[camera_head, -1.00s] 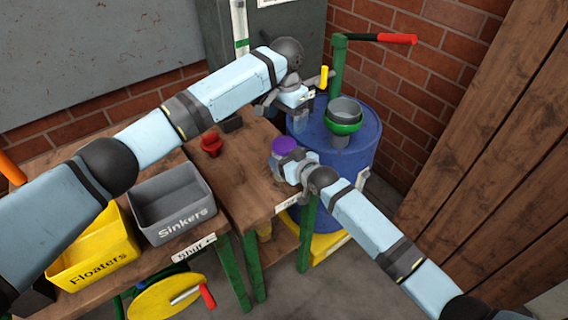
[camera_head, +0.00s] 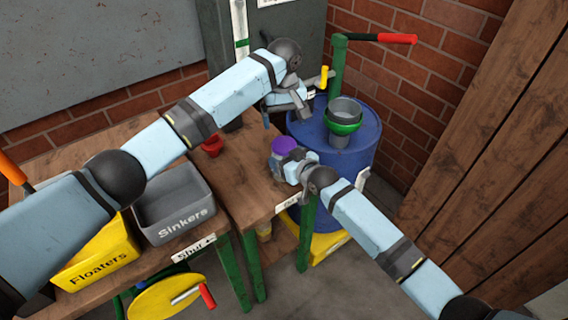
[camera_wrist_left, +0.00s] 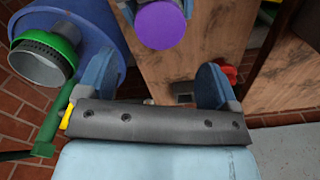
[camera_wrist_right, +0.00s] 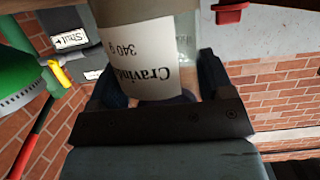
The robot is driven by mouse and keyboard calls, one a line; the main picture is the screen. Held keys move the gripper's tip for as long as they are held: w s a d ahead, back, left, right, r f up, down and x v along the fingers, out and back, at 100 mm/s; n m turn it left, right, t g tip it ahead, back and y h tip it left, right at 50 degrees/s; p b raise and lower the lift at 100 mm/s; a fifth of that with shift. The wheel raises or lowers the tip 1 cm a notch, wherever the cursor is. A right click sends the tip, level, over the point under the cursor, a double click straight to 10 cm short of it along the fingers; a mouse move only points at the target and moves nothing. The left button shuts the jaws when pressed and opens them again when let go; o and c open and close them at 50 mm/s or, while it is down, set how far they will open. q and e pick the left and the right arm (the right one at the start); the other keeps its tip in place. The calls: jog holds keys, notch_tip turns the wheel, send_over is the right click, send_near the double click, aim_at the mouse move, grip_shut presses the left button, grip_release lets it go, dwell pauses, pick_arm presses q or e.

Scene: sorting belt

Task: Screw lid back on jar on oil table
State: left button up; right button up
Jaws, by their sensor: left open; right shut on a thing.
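The jar (camera_wrist_right: 150,65) is glass with a white label reading "Cravin…" and "340 g". My right gripper (camera_head: 281,162) is shut on it above the front right corner of the oil table (camera_head: 248,185). The purple lid (camera_head: 284,145) shows as a round disc at the jar's top, and in the left wrist view (camera_wrist_left: 160,25). I cannot tell whether it is screwed tight. My left gripper (camera_head: 284,110) is open and empty, behind and above the lid. In the left wrist view its two fingers (camera_wrist_left: 158,85) are apart, with the lid beyond them.
A blue drum (camera_head: 340,165) with a green-rimmed funnel (camera_head: 343,122) stands right of the table. A green post with a red-handled lever (camera_head: 395,38) rises behind it. A red fitting (camera_head: 212,145) is on the table. Grey Sinkers (camera_head: 178,215) and yellow Floaters (camera_head: 95,265) bins are at left.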

aim_at(284, 144)
pick_arm(q)
jog(key=shift+f, duration=4)
jog(key=shift+c, duration=0.5)
jog(key=c, duration=0.7)
jog(key=shift+c, duration=0.2)
jog(key=o, duration=1)
jog(key=shift+r, duration=2.3)
jog(key=shift+c, duration=0.3)
